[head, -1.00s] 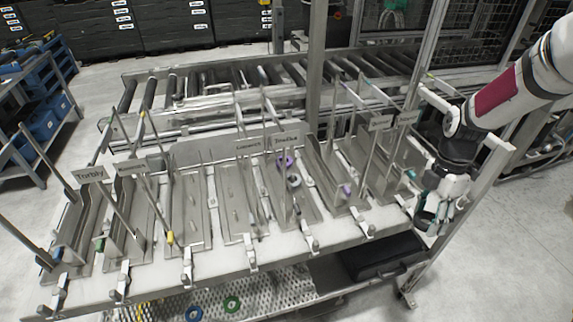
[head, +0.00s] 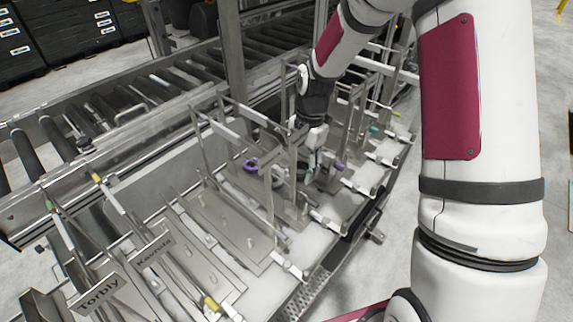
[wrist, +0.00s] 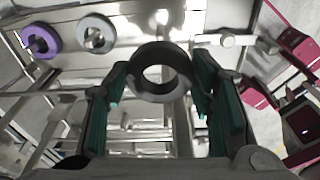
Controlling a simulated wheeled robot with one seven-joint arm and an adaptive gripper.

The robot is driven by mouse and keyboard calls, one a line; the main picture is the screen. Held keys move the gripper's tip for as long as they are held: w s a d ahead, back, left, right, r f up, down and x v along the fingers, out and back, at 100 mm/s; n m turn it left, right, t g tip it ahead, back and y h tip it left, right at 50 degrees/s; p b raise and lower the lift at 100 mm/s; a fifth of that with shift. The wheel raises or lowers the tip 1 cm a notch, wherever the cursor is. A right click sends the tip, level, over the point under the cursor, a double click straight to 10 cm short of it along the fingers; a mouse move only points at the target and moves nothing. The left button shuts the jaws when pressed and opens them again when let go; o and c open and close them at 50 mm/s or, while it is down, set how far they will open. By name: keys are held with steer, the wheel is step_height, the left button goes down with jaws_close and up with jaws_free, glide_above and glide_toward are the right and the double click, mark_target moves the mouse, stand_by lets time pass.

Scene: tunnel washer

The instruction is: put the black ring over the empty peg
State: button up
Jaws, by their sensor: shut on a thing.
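In the wrist view the black ring (wrist: 140,74) is between the green-padded fingers of my gripper (wrist: 160,88), which is shut on it. Its hole faces the camera. In the head view my gripper (head: 311,160) is low among the upright frames of the rack; the held ring cannot be made out clearly there. I cannot tell which peg is the empty one.
Upright metal frames (head: 270,190) stand close around my gripper. Labelled holders (head: 97,293) fill the rack's near left. A roller conveyor (head: 120,90) runs behind. The bare plates (head: 225,215) left of my gripper carry small pegs.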

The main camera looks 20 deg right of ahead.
steer(key=b, duration=0.2)
glide_above(301, 199)
steer(key=f, duration=0.4)
steer(key=shift+w+a+f, duration=0.1)
steer(key=shift+w+f, duration=0.15)
steer(key=shift+w, duration=0.15)
steer(key=shift+f, duration=0.55)
steer(key=shift+f, duration=0.15)
steer(key=shift+d+f+b, duration=0.2)
steer(key=shift+f+b, duration=0.65)
steer(key=shift+f, duration=1.45)
steer(key=shift+f, duration=0.55)
steer(key=shift+s+f, duration=0.1)
steer(key=shift+c, duration=0.8)
